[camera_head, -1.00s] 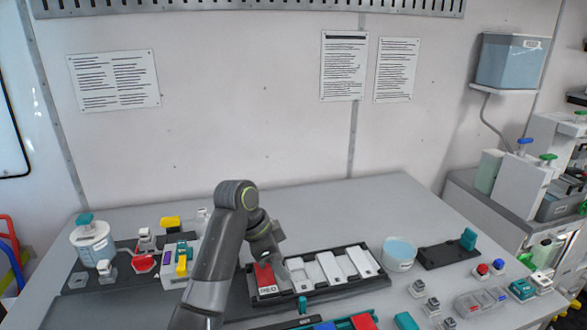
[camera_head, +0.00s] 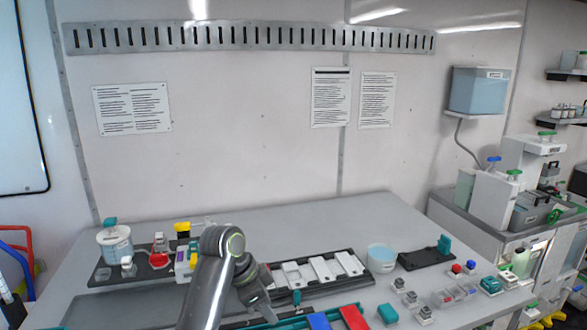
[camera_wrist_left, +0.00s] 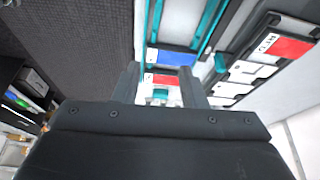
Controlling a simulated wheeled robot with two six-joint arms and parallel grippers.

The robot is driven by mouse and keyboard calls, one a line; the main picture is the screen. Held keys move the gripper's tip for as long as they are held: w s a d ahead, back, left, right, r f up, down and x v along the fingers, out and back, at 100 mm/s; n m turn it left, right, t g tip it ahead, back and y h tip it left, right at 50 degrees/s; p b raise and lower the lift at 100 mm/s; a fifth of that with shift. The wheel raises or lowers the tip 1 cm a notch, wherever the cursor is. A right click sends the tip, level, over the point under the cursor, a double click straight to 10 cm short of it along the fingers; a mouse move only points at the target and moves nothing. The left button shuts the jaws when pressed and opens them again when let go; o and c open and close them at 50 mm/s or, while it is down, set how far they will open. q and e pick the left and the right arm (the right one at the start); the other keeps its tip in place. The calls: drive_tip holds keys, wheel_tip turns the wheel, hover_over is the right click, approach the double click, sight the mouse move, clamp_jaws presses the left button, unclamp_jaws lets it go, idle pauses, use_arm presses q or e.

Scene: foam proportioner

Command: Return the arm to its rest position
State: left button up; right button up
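My left arm (camera_head: 207,280) reaches in from the bottom of the head view, bent at a raised joint. Its gripper (camera_head: 262,303) points down in front of the left end of the black card tray (camera_head: 362,284) and hides that end. In the left wrist view, the two fingers of the left gripper (camera_wrist_left: 160,85) stand apart with nothing held between them. A blue card (camera_wrist_left: 172,57) and a red card (camera_wrist_left: 162,79) show beyond them. A red card marked with letters (camera_wrist_left: 285,45) lies at the upper right. My right gripper is not in view.
White cards (camera_head: 322,268) sit in the tray. A teal-edged holder with blue (camera_head: 319,321) and red cards (camera_head: 353,316) is at the front. A teal-lidded jar (camera_head: 115,243) stands left, a tub (camera_head: 382,257) right. The back of the table (camera_head: 300,222) is clear.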

use_arm(q)
drive_tip(key=s+a+f+n+t+y, duration=0.1)
drive_tip(key=s+a+f+n+y, duration=0.1)
drive_tip(key=s+a+f+n, duration=0.95)
drive_tip(key=s+a+f+n+y, duration=0.15)
drive_tip(key=s+a, duration=0.25)
drive_tip(key=s, duration=0.4)
drive_tip(key=s+a+f+n+t+y, duration=0.1)
drive_tip(key=s+a+f, duration=0.1)
drive_tip(key=s+a, duration=0.5)
drive_tip(key=s+a+f+n+y, duration=0.1)
drive_tip(key=s+a+f+y, duration=0.1)
drive_tip(key=s, duration=0.8)
wheel_tip(320, 180, down, 26)
drive_tip(key=a+f+g+b, duration=0.1)
drive_tip(key=a+b, duration=0.1)
drive_tip(key=b, duration=0.1)
drive_tip(key=s+d+f+g+h+b, duration=0.1)
drive_tip(key=s+f+b, duration=0.1)
drive_tip(key=s+f, duration=1.3)
wheel_tip(320, 180, down, 3)
drive_tip(key=shift+d+f, duration=0.15)
drive_tip(key=shift+d, duration=0.25)
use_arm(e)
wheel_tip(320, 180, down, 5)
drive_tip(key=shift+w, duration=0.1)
